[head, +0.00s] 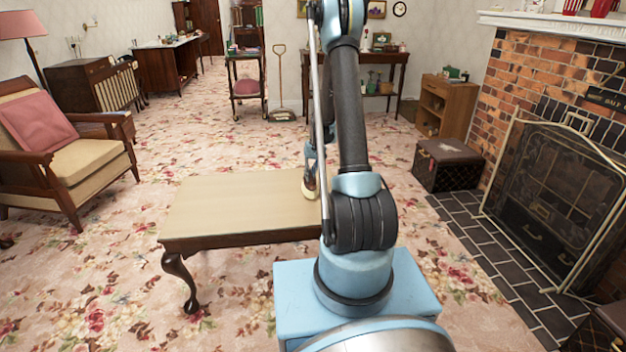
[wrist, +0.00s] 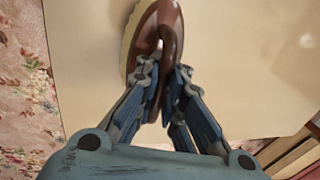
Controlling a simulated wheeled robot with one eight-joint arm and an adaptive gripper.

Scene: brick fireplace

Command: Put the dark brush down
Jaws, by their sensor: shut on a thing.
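The dark brush (wrist: 171,24) is brown with pale bristles along its left side in the wrist view. My gripper (wrist: 163,78) is shut on its brown handle. In the head view the brush (head: 309,183) shows at the right part of the table top, partly hidden behind my arm. The low table (head: 235,205) has a pale beige top and dark curved legs. The brush is over the table top and close to it; I cannot tell whether it touches. My gripper in the head view is mostly hidden by my arm.
The rest of the table top is bare. An armchair (head: 75,155) with a pink cushion stands at the left. A dark box (head: 447,165) and the brick fireplace (head: 540,85) with its screen (head: 550,195) are at the right. Floral carpet lies open around the table.

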